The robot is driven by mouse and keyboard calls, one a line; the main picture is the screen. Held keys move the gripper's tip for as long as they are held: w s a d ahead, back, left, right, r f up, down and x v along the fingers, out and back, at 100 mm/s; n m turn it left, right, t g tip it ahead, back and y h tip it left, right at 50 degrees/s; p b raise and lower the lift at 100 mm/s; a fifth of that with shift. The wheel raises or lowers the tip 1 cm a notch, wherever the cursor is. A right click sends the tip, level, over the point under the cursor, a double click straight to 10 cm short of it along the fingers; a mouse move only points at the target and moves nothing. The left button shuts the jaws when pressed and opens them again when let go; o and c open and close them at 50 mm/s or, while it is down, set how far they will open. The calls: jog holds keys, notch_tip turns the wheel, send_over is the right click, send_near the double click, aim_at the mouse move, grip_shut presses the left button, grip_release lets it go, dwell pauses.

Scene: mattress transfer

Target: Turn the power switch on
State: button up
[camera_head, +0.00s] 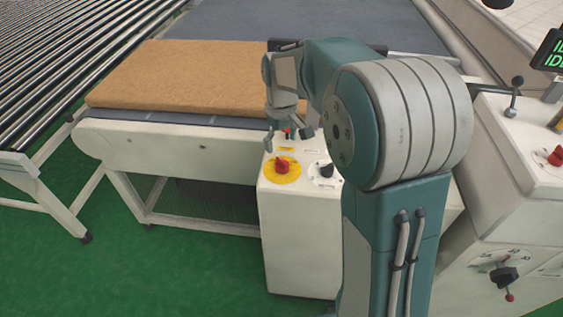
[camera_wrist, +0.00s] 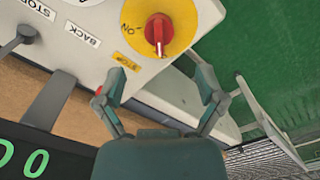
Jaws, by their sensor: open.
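The power switch is a red rotary knob on a round yellow plate (camera_head: 282,168), on top of a white control box (camera_head: 300,240). In the wrist view the red knob (camera_wrist: 158,33) is at the top, its handle pointing down in the picture, with an "ON" mark on its left. My gripper (camera_head: 290,136) is above the box, just behind the knob in the head view. In the wrist view its two fingers (camera_wrist: 160,88) are spread with nothing between them, below the knob in the picture and apart from it.
A black knob (camera_head: 327,170) sits right of the switch. A tan mattress slab (camera_head: 180,75) lies on the conveyor behind. A white console with a red knob (camera_head: 555,157) stands at right. A lever (camera_wrist: 26,36) and "STOP" and "BACK" labels show in the wrist view. Green floor is open at front left.

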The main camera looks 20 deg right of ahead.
aim_at(282, 160)
notch_tip(282, 160, down, 8)
jog(key=shift+d+r, duration=0.1)
jog(key=shift+r, duration=0.05)
jog(key=c, duration=1.2)
